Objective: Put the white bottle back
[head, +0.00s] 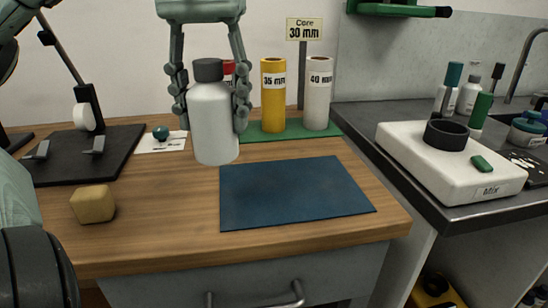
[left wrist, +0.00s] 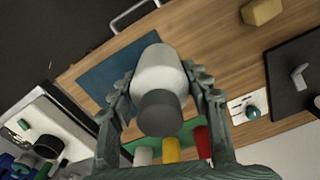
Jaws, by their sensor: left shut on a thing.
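The white bottle (head: 213,124) with a dark grey cap is upright, held in my left gripper (head: 210,98) above the wooden counter. The gripper's two fingers close on its sides from above. In the left wrist view the bottle (left wrist: 158,72) sits between the fingers of the left gripper (left wrist: 163,95), cap toward the camera. The bottle appears in front of the green mat and left of the dark blue mat (head: 295,195) in the head view. My right gripper is not in view.
A black board (head: 60,175) and a tan block (head: 93,204) are left. A white "Mix" slab (head: 400,142) is right.

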